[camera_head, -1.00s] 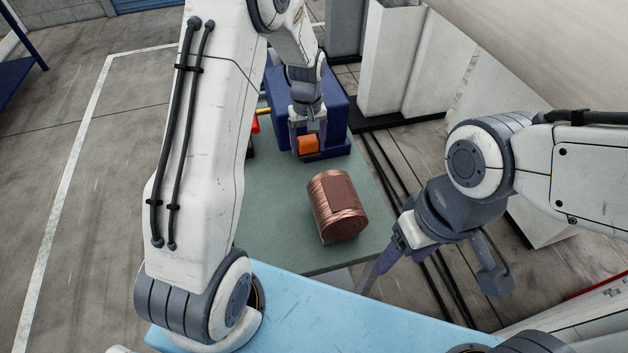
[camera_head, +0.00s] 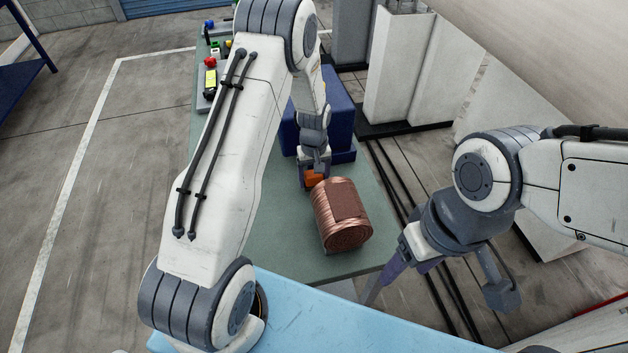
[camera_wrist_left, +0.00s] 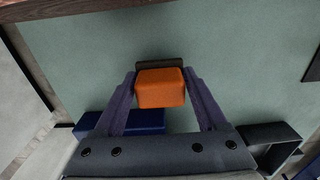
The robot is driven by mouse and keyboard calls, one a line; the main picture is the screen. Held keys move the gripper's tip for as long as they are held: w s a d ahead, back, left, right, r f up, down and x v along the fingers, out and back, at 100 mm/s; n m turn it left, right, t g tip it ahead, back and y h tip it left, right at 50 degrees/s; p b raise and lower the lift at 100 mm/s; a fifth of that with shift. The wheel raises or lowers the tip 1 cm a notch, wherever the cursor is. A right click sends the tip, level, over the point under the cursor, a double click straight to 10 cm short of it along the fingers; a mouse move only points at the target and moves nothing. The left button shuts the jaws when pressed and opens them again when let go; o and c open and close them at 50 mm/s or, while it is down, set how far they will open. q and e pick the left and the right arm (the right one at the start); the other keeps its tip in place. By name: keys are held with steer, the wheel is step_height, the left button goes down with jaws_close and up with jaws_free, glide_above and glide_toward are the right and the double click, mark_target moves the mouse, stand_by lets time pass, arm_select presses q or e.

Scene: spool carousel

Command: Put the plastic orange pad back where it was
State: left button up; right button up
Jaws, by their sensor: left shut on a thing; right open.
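The orange pad (camera_head: 313,179) is a small block with rounded edges. My left gripper (camera_head: 314,174) is shut on it, just behind the copper spool (camera_head: 342,214) in the head view. In the left wrist view the orange pad (camera_wrist_left: 160,90) sits between the two purple fingers, with a dark bar (camera_wrist_left: 160,63) just beyond it. I cannot tell whether the pad touches the spool or how high it is above the green table (camera_head: 290,245). My right gripper (camera_head: 402,276) is open and empty, near the table's front right corner.
A dark blue block (camera_head: 338,112) stands at the table's back right, behind my left gripper. A board with red, green and yellow parts (camera_head: 209,82) lies at the far left edge. A light blue surface (camera_head: 330,320) is in front. Green table left of the spool is clear.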

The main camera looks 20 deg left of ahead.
arm_select(q)
step_height(320, 180, down, 2)
steer(key=shift+f, duration=0.15)
steer(key=shift+f, duration=0.1)
steer(key=o, duration=1.5)
steer(key=shift+o, duration=0.2)
